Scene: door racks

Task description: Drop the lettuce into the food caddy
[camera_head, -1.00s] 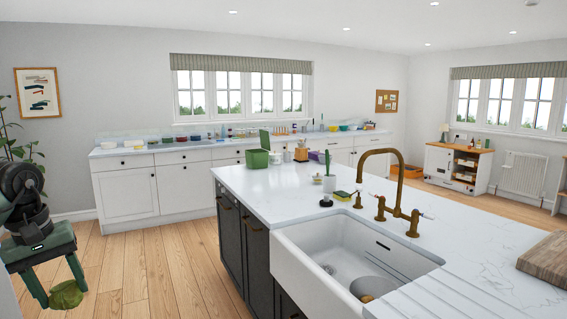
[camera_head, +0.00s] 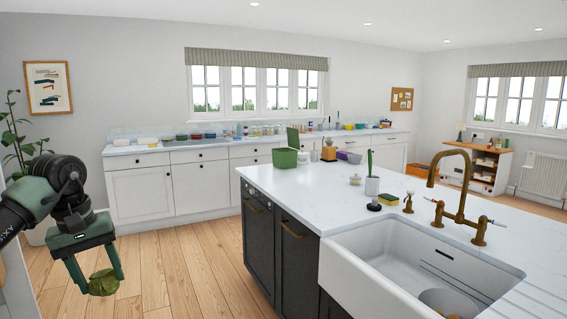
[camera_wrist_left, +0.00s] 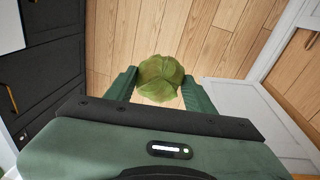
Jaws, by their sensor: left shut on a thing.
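My left gripper (camera_head: 97,284) is at the lower left of the head view, above the wooden floor. It is shut on a round green lettuce (camera_head: 104,283). The lettuce (camera_wrist_left: 159,78) also shows between the two fingers in the left wrist view. The green food caddy (camera_head: 285,158), with its lid (camera_head: 292,138) standing open, sits at the far left corner of the island top. The gripper and lettuce are well to the left of the caddy and nearer to me. My right gripper is not in view.
The island (camera_head: 331,198) has dark cabinets and a white sink (camera_head: 375,240) with a brass tap (camera_head: 459,195). Free wooden floor (camera_head: 185,275) lies between my left arm and the island.

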